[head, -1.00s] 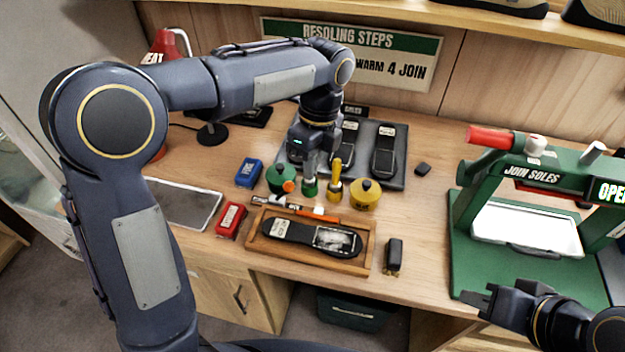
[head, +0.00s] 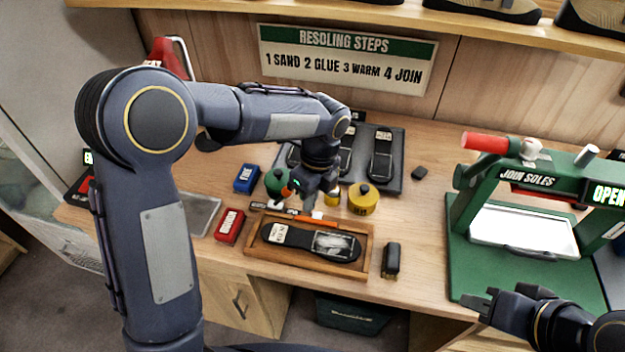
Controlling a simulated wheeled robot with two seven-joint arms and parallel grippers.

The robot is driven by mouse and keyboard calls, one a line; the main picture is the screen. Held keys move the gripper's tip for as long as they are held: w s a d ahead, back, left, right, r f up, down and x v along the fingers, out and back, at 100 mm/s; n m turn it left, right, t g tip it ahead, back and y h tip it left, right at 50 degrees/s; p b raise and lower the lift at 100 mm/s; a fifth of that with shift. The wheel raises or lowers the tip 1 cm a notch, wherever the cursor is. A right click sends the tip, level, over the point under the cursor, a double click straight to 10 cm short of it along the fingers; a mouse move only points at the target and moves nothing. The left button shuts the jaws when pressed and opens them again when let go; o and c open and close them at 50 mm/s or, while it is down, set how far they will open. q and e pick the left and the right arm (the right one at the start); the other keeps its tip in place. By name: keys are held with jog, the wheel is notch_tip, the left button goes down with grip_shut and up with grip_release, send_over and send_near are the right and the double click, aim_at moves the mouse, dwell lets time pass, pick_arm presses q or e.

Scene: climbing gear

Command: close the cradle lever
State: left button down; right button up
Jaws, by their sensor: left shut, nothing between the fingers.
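A wooden cradle (head: 368,246) on the bench holds a dark shoe sole (head: 296,238) with a pale label and a whitish patch. An orange bar (head: 323,222) with a white piece lies along the cradle's back edge; it may be the lever, but I cannot tell its position. My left gripper (head: 305,207) is shut and empty, just above and behind that back edge; its fingers hide part of the edge, and contact is unclear. My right gripper (head: 472,306) is open and empty at the lower right, in front of the green press.
The green press (head: 460,265) with a red handle (head: 485,142) reads OPEN. Behind the cradle stand a green pot (head: 276,182) and a yellow pot (head: 362,199). A blue box (head: 247,178), a red box (head: 229,226) and a black brush (head: 391,260) stand around it.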

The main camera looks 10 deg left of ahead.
aim_at(282, 197)
pick_arm(q)
jog(key=shift+s+a+f, duration=0.15)
jog(key=shift+s+f, duration=0.05)
jog(key=shift+f, duration=0.75)
jog(key=shift+w+a+r+p, duration=0.35)
jog(key=shift+w+a+r, duration=0.05)
jog(key=shift+a, duration=0.15)
jog(key=shift+w+a+r+p, duration=0.35)
jog(key=shift+a, duration=0.15)
jog(key=shift+w+a+r, duration=0.1)
jog(key=shift+w+a, duration=0.2)
jog(key=shift+a, duration=0.2)
jog(key=shift+a+r+h, duration=0.2)
jog(key=shift+a+h, duration=0.05)
jog(key=shift+h, duration=0.05)
